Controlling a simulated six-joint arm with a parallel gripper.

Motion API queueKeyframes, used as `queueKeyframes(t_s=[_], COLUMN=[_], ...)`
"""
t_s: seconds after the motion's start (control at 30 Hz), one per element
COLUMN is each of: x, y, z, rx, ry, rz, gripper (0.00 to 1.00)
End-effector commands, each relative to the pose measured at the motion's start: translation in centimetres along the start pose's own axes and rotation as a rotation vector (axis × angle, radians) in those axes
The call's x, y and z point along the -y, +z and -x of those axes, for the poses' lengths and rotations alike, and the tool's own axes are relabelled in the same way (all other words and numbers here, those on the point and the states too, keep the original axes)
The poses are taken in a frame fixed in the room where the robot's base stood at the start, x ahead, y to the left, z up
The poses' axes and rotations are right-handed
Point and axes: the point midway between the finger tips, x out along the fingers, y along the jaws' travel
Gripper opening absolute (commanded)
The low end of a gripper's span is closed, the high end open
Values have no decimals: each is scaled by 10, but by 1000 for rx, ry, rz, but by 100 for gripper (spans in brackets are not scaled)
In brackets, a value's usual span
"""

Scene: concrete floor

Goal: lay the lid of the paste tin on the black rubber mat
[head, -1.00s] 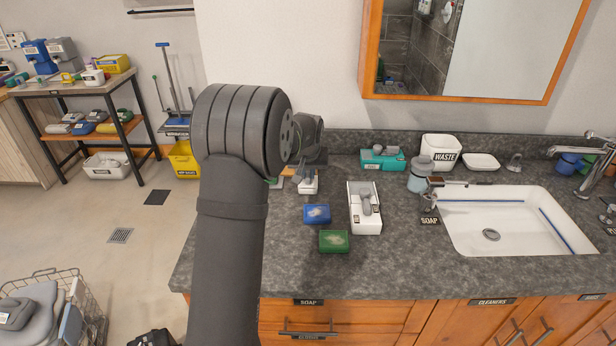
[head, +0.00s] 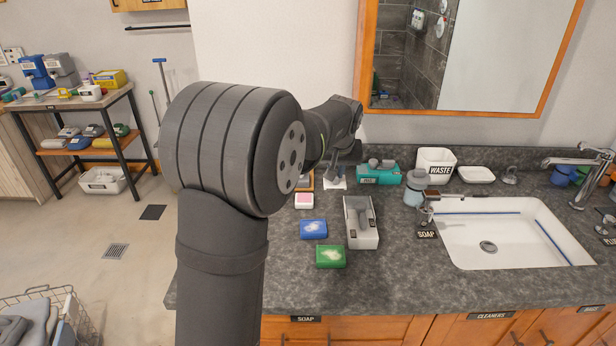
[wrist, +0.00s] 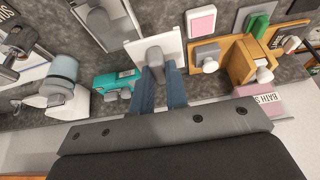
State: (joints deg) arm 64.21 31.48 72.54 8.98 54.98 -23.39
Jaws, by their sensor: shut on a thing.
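My gripper (wrist: 161,82) is shut on the grey knob of a white square lid (wrist: 170,42). In the head view the gripper is mostly hidden by my arm; a small white part of the lid (head: 337,184) shows below it, near the teal box. The open paste tin (wrist: 201,22) is a small white square with a pink filling. It also stands in the head view (head: 304,201), to the left of the held lid. Whether the lid touches the counter is unclear.
A teal box (head: 379,174), a white tray (head: 361,238), and blue (head: 313,230) and green (head: 330,257) sponge-like blocks stand nearby. Wooden holders (wrist: 239,62) and a pink box (wrist: 258,105) crowd the wrist view's right. The sink (head: 490,225) is farther right.

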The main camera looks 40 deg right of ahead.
Motion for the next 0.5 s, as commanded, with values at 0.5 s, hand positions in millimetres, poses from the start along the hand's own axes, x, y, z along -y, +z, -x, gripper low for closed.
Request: queueKeyframes(t_s=[0.5], x=[175], y=[-2], z=[-12], rx=[0], ry=[-125], rz=[301], gripper=[0])
